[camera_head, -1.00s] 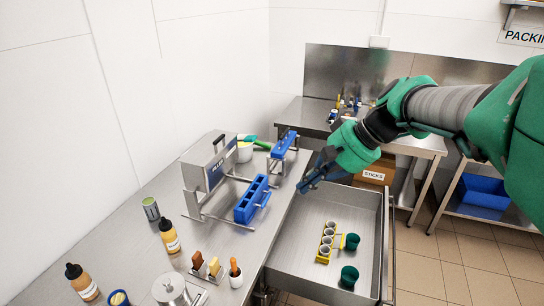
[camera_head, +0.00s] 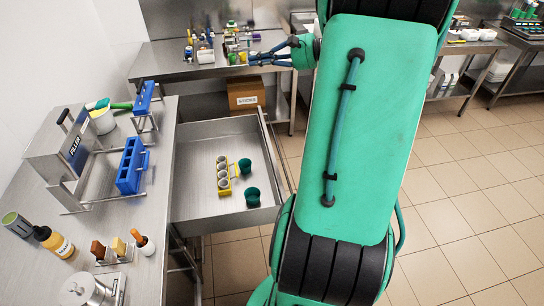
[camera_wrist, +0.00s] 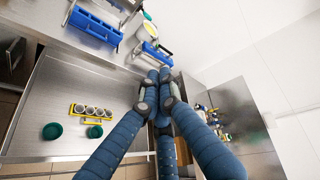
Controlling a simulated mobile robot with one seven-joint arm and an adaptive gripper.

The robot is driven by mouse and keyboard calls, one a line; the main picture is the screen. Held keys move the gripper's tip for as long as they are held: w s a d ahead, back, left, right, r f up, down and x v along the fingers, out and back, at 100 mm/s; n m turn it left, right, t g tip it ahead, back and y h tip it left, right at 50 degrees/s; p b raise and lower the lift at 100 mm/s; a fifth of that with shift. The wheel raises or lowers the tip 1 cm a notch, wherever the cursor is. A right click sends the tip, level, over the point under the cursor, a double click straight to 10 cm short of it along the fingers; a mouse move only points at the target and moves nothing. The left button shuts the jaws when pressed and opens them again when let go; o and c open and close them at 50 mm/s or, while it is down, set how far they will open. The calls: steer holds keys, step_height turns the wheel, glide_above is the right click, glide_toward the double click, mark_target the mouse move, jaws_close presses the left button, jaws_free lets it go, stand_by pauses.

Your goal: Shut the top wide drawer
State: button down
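The top wide drawer (camera_head: 198,151) is a steel tray pulled out from the left table, standing open. Its front panel and bar handle (camera_head: 276,150) are on the right side in the head view, partly hidden lower down by my arm. Inside are a yellow holder (camera_head: 224,181) with grey cups and two dark green cups (camera_head: 252,196). The open drawer also shows in the wrist view (camera_wrist: 60,90), left of my fingers. My gripper (camera_head: 252,58) is beyond the drawer's far side in the head view. Its blue fingers meet at the tips in the wrist view (camera_wrist: 159,76), holding nothing.
The left table (camera_head: 130,205) carries a filler machine (camera_head: 68,148), blue moulds (camera_head: 131,165) and bottles. A back table (camera_head: 165,62) holds small items near my gripper. A cardboard box (camera_head: 245,92) sits beneath it. Tiled floor is open at the right.

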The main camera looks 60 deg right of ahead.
steer(key=s+d+f+m+t+h, duration=0.1)
steer(key=s+d+m+t+h, duration=0.15)
steer(key=s+d, duration=0.55)
steer(key=s+d+f+m+t+h, duration=0.1)
steer(key=s+d+m+t+h, duration=0.3)
steer(key=d, duration=0.8)
step_height(320, 180, down, 59)
steer(key=n+g+y, duration=0.1)
steer(key=n+g, duration=0.1)
steer(key=shift+a, duration=0.4)
steer(key=shift+r+n+g+y, duration=0.1)
steer(key=shift+n+g+y, duration=0.15)
steer(key=w+a+b, duration=0.2)
steer(key=w, duration=1)
steer(key=shift+w+a, duration=0.3)
steer(key=shift+a, duration=0.1)
steer(key=shift+a, duration=0.1)
